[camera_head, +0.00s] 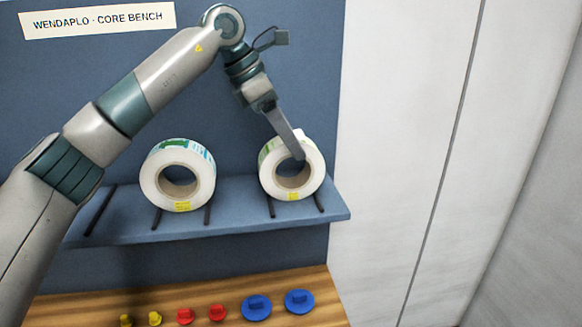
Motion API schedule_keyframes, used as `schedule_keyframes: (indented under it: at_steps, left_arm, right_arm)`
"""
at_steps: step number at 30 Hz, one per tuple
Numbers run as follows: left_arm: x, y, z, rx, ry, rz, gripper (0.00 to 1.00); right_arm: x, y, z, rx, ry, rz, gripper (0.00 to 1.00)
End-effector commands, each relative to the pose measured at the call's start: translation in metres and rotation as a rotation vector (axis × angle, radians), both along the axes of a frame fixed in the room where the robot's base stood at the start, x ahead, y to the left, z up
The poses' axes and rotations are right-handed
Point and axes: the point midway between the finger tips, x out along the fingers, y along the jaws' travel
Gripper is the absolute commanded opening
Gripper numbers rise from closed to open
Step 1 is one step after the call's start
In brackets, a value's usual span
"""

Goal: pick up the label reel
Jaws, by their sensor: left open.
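Two white label reels stand upright on a blue-grey shelf (240,222). The left reel (150,176) has green and blue print on its outside and a yellow tag at its lower front. The right reel (312,178) also has a yellow tag and some green print. My left gripper (299,155) reaches down from above to the right reel, its visible finger overlapping the upper part of the core hole. The gripper is open; the second finger is not clearly seen. Whether it touches the reel I cannot tell. My right gripper is not in view.
Dark rails on the shelf sit under the reels. Below, a wooden bench (200,297) carries small yellow pieces (155,318), red pieces (185,316) and blue flanged plugs (299,301). A sign (97,19) hangs on the back panel. Pale wall panels stand at right.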

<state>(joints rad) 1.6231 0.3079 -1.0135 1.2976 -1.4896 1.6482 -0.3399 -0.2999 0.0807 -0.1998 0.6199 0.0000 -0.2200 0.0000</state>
Motion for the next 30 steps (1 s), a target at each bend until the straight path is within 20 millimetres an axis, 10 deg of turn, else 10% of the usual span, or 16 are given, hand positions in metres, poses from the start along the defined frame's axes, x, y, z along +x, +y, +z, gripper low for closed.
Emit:
schedule_keyframes:
  at_steps: [30]
  left_arm:
    - [0.006, -0.022, -0.045, 0.000, 0.000, 0.001, 0.61]
  right_arm:
    - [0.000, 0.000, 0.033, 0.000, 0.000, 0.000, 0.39]
